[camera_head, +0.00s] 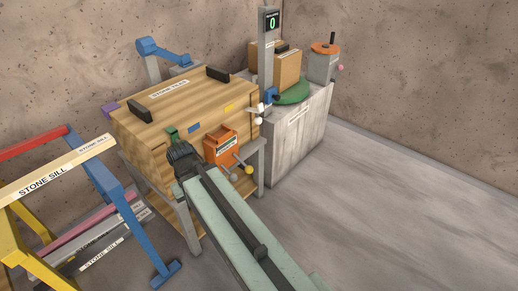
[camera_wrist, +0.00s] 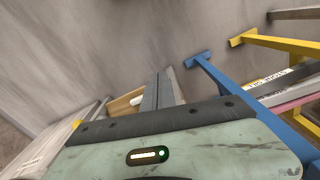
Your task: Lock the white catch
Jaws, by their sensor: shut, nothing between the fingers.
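A white lever-like piece with a round white knob (camera_head: 259,121), which may be the white catch, is at the right front corner of the wooden box (camera_head: 155,122) in the head view. Whether it is locked cannot be told. My gripper (camera_head: 180,150) is at the left part of the box's front, well left of the white piece; its fingertips are hard to make out there. In the wrist view my gripper (camera_wrist: 164,80) has its grey fingers together with nothing held. A small white piece (camera_wrist: 137,100) shows beside the fingers against wood; I cannot tell if it is the catch.
An orange box (camera_head: 220,147) is on the wooden box's front, with a yellow ball knob (camera_head: 249,170) nearby. A grey cabinet (camera_head: 297,135) with a green disc (camera_head: 292,91) stands right. Blue and yellow trestles (camera_head: 135,215) stand left. The floor right is clear.

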